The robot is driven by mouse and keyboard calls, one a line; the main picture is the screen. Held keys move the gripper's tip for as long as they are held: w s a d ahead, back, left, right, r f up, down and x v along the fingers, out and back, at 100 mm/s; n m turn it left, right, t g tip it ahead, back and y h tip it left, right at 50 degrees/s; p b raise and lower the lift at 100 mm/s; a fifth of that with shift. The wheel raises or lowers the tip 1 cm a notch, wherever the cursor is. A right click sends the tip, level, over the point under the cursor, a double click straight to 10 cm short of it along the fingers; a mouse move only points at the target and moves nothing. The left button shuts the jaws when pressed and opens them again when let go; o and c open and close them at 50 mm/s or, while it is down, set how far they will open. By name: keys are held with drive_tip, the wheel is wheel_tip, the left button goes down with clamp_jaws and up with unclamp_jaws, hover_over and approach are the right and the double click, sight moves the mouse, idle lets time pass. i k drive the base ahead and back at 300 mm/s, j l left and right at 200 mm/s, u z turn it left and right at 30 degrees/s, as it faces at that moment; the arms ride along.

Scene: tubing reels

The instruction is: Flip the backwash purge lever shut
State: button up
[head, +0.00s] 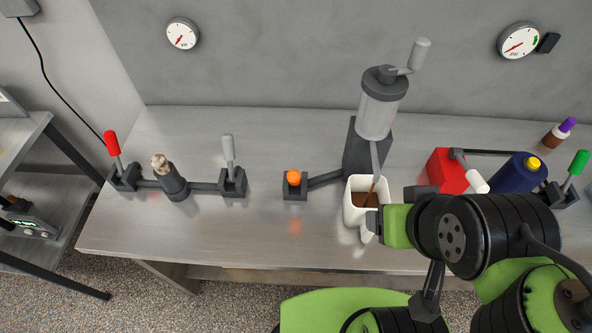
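Several levers show in the head view, and I cannot read a label telling which is the backwash purge lever. A red-handled lever (111,144) and a grey-handled lever (229,149) stand up from dark blocks at the left. An orange-knobbed lever (294,178) points toward me, foreshortened, in the middle. A white-tipped lever (474,180) slants down at the red box. A green-handled lever (578,164) stands tilted at the far right. The end of my arm, apparently my gripper (373,222), is beside the white mug; its fingers are not clear.
A red box (446,170) and a blue cylinder (514,176) are at right. The metal bench (190,235) is clear at front left.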

sight(294, 176)
drive_tip(key=j+u, duration=0.4)
drive_tip(key=j, duration=1.25)
drive_tip(key=k+u, duration=0.05)
drive_tip(key=k, duration=0.05)
